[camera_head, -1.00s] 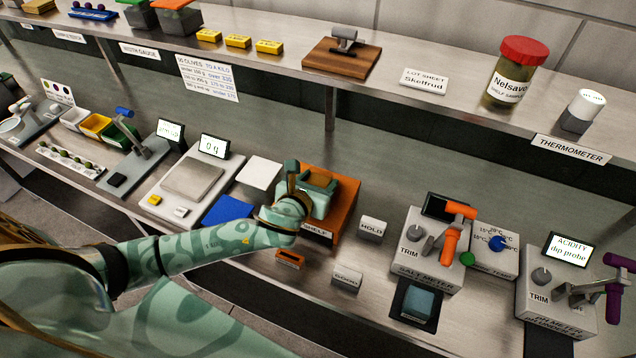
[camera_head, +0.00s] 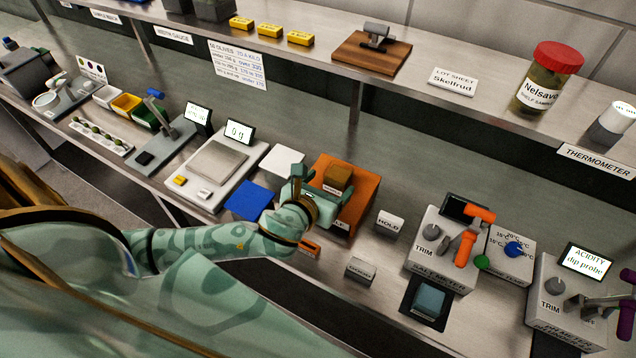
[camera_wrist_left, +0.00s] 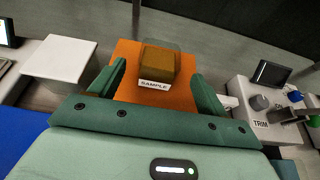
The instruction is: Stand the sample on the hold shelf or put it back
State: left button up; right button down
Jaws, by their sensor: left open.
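The sample (camera_head: 338,177), a small clear box with amber-brown content and a white SAMPLE label, stands upright on the orange hold shelf (camera_head: 362,192). It also shows in the left wrist view (camera_wrist_left: 160,62), with the orange shelf top (camera_wrist_left: 125,88) bare around it. My left gripper (camera_head: 312,180) is open and empty just in front of the sample, on its near left side. In the wrist view its two green fingers (camera_wrist_left: 160,82) are spread wide, with the sample beyond and between their tips, apart from them. My right gripper is not in view.
A HOLD sign (camera_head: 389,223) stands right of the shelf, before the salt meter (camera_head: 440,247) with its orange handle. A white pad (camera_head: 284,161), a blue pad (camera_head: 249,200) and a scale (camera_head: 219,162) lie left. An overhead shelf (camera_head: 437,112) runs behind.

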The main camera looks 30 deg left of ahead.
pick_arm(q)
jog(key=v, duration=0.5)
jog(key=shift+s+r+p, duration=0.15)
jog(key=shift+s+p, duration=0.1)
jog(key=shift+p, duration=0.05)
jog(key=shift+s, duration=0.1)
